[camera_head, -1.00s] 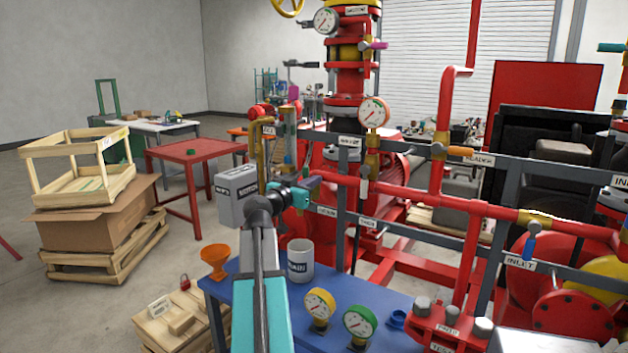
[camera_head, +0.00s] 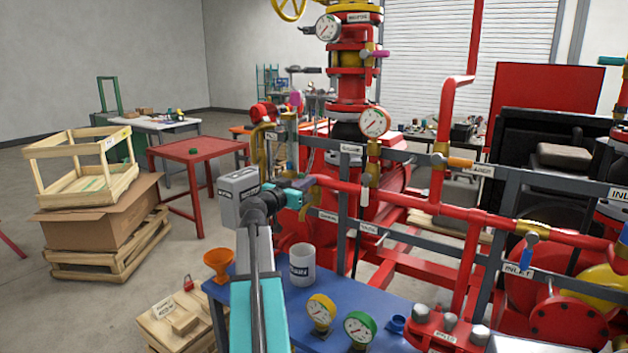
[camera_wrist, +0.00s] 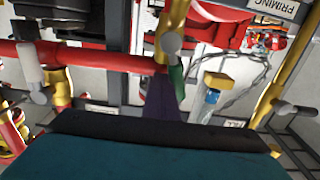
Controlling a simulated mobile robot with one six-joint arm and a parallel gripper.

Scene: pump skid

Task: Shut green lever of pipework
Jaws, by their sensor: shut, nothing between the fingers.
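The green lever (camera_wrist: 177,82) shows in the wrist view, at a brass valve (camera_wrist: 170,44) by the end of a horizontal red pipe (camera_wrist: 110,61). The lever points down in the picture, roughly across that pipe. The dark, purple-tinted fingers of my gripper (camera_wrist: 163,100) are shut and empty, just left of the lever. They look close against it, but I cannot tell whether they touch. In the head view my gripper (camera_head: 302,188) is at the left end of the red pipework, and its teal part and wrist hide most of the lever and valve.
An orange-handled valve (camera_head: 458,162) and a blue-handled valve (camera_head: 528,250) sit on the pipework to the right. Grey rails (camera_head: 415,158) cross around the pipes.

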